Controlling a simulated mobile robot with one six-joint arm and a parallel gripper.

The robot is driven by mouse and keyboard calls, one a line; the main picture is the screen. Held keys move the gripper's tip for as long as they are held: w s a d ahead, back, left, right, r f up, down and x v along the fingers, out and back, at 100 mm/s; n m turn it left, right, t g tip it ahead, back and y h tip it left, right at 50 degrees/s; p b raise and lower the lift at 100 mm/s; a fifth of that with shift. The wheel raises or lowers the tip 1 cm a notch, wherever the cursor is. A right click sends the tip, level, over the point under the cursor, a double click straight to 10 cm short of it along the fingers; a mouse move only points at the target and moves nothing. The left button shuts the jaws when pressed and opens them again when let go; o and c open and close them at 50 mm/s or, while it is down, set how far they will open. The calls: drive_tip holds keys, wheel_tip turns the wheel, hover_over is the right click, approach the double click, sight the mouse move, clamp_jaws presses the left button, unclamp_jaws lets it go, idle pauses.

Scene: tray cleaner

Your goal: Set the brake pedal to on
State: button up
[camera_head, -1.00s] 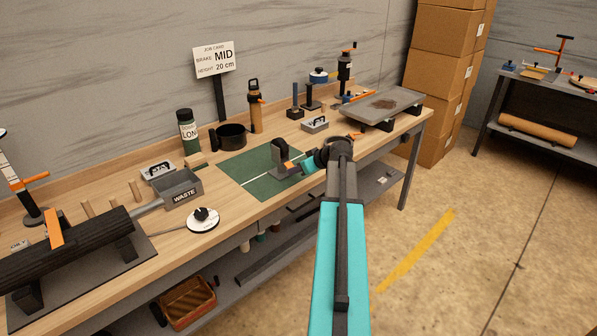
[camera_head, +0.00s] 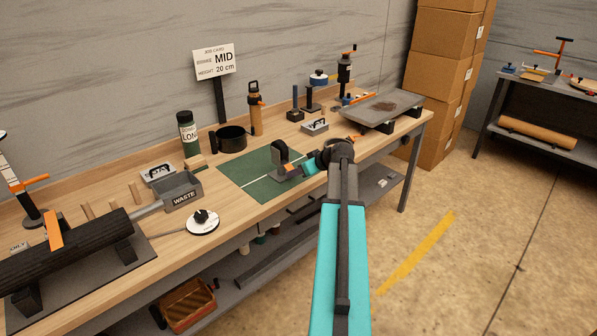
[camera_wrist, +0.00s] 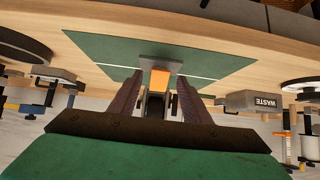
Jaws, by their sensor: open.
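A device that I take to be the brake pedal, with a dark upright part (camera_head: 280,151) and a grey base, stands on the green mat (camera_head: 243,186) on the bench. An orange part of it (camera_wrist: 160,80) shows in the wrist view with its grey plate (camera_wrist: 166,63) behind. My gripper (camera_wrist: 157,93) is open, its two dark fingers on either side of the orange and dark parts. I cannot tell whether either finger touches them. In the head view my gripper (camera_head: 299,169) is low at the device's right side, and its fingers are mostly hidden.
A sign (camera_head: 214,63) reads brake MID, height 20 cm. A grey tray (camera_head: 376,113) is at the right. The mat's left part is clear.

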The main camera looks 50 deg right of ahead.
drive_tip(key=b+v, duration=0.1)
drive_tip(key=v, duration=1.2)
drive_tip(key=shift+b, duration=0.4)
drive_tip(key=shift+s, duration=0.15)
